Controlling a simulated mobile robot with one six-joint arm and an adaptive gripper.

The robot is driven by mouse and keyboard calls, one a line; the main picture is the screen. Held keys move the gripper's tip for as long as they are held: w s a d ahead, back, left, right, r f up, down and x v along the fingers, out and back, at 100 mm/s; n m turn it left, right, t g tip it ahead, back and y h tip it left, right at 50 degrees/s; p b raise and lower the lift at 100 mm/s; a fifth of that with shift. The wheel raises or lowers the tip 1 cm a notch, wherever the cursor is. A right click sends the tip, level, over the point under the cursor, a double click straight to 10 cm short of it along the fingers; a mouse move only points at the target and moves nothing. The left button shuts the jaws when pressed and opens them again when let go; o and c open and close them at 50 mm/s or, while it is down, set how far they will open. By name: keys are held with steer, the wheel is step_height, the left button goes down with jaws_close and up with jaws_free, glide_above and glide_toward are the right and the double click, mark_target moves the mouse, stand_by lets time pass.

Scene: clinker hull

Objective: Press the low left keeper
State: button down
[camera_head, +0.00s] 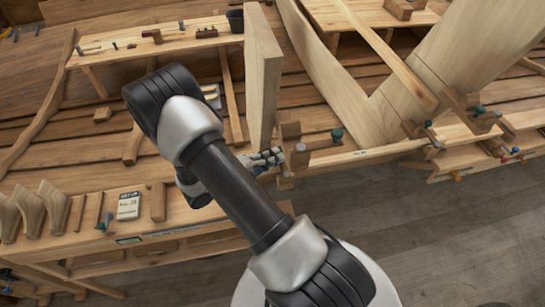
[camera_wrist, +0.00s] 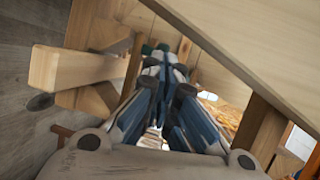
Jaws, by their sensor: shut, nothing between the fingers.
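My gripper (camera_head: 272,157) is shut and empty, its tip end beside the small wooden blocks at the lower end of the tall pale plank (camera_head: 262,85). In the wrist view my gripper (camera_wrist: 155,62) points away from the camera, toward dark green knobs (camera_wrist: 147,49). A stack of wooden blocks (camera_head: 299,157) stands just right of the fingers, with a green-knobbed clamp (camera_head: 337,134) beyond it. A wooden bar (camera_wrist: 82,70) also lies left of the fingers in the wrist view. I cannot tell which block is the low left keeper, or whether the fingers touch one.
A bench at lower left carries a labelled card (camera_head: 128,206) and curved wooden pieces (camera_head: 40,208). A plank shelf (camera_head: 150,40) with tools and a dark pot (camera_head: 236,20) is behind. More clamps (camera_head: 478,110) stand at right. Grey floor (camera_head: 450,230) is open at lower right.

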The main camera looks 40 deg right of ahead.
steer(key=shift+d+m+g, duration=0.2)
steer(key=shift+m+g, duration=0.2)
steer(key=shift+g, duration=0.1)
steer(key=m+g, duration=0.1)
steer(key=d+m+g+y+b, duration=0.1)
steer(key=g, duration=0.1)
steer(key=shift+s+d+f, duration=0.1)
steer(key=shift+d, duration=0.05)
steer(key=m+g, duration=0.1)
steer(key=g+y, duration=0.1)
steer(key=d+m+b, duration=0.1)
steer(key=shift+s+m+g+y, duration=0.25)
steer(key=shift+m+g+y, duration=0.05)
steer(key=shift+g+y, duration=0.1)
steer(key=shift+s+d, duration=0.35)
steer(key=shift+d, duration=0.05)
steer(key=shift+s+d, duration=0.1)
steer(key=shift+d, duration=0.05)
steer(key=v, duration=1.2)
